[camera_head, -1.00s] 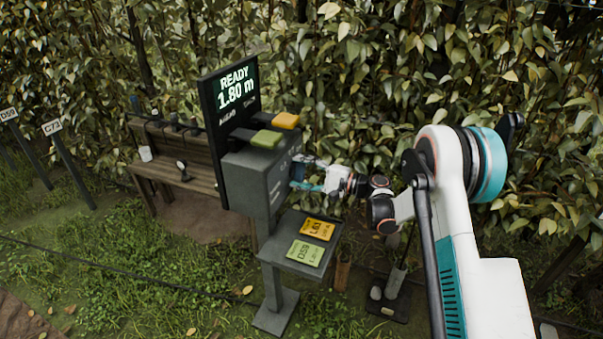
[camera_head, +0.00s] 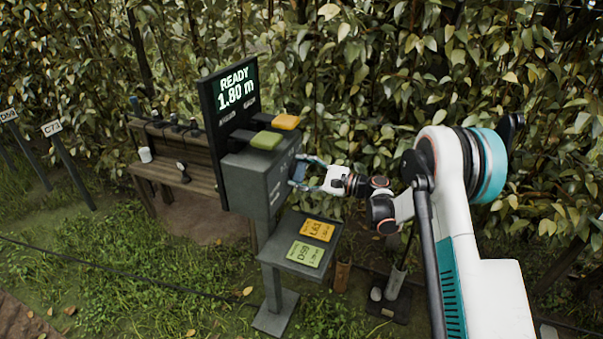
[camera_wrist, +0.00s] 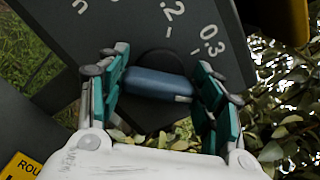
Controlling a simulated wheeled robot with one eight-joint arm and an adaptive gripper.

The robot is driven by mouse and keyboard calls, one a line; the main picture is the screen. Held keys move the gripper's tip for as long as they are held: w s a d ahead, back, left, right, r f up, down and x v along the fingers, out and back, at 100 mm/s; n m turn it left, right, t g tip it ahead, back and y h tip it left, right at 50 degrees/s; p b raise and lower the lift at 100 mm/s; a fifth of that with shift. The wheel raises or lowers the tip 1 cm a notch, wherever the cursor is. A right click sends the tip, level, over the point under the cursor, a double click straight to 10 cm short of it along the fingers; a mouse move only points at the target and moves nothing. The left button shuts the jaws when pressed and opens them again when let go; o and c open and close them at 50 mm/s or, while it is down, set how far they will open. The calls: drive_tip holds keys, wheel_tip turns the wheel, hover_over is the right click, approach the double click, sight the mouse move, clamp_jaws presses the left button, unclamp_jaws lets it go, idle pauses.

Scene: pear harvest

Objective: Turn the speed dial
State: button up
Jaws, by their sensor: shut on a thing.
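The speed dial (camera_wrist: 158,84) is a blue-grey bar on a dark round base, on the side face of a grey control box (camera_head: 252,183). Pale marks, among them "0.3", stand around it in the wrist view. My gripper (camera_wrist: 158,92) is shut on the dial, with a teal finger pad at each end of the bar. In the head view, my gripper (camera_head: 305,175) is at the box's right side. A black screen (camera_head: 233,95) above the box reads "READY 1.80 m". The dial's exact setting cannot be read.
A grey tray (camera_head: 327,258) with orange and green cards juts out below my gripper. A wooden bench (camera_head: 190,165) stands behind at left. Leafy hedge fills the background.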

drive_tip(key=o, duration=1.1)
drive_tip(key=shift+f, duration=0.1)
drive_tip(key=shift+c, duration=0.2)
drive_tip(key=v, duration=1.2)
